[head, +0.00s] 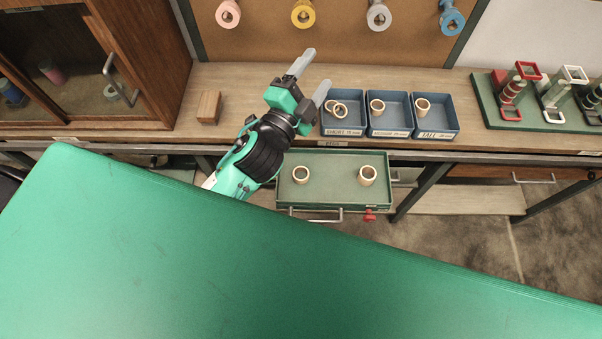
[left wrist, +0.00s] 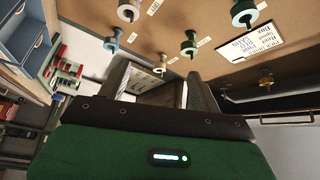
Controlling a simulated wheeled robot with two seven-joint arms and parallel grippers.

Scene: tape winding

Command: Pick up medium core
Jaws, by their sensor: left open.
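A medium core (head: 377,106), a short tan ring, stands in the middle blue bin (head: 390,132), whose label appears to read medium. The left blue bin, labelled short, holds small tan cores (head: 340,110). The right bin, labelled tall, holds a tall core (head: 422,105). My left gripper (head: 316,72) is open and empty, above the bench and left of the bins. Its fingers also show in the left wrist view (left wrist: 158,88). My right gripper is not in view.
The green drawer (head: 333,190) juts out below the bench. A wooden block (head: 208,107) lies near the cabinet (head: 150,60) at left. A green rack with coloured stands (head: 494,112) is at right. Tape rolls hang on the pegboard (head: 340,32) behind.

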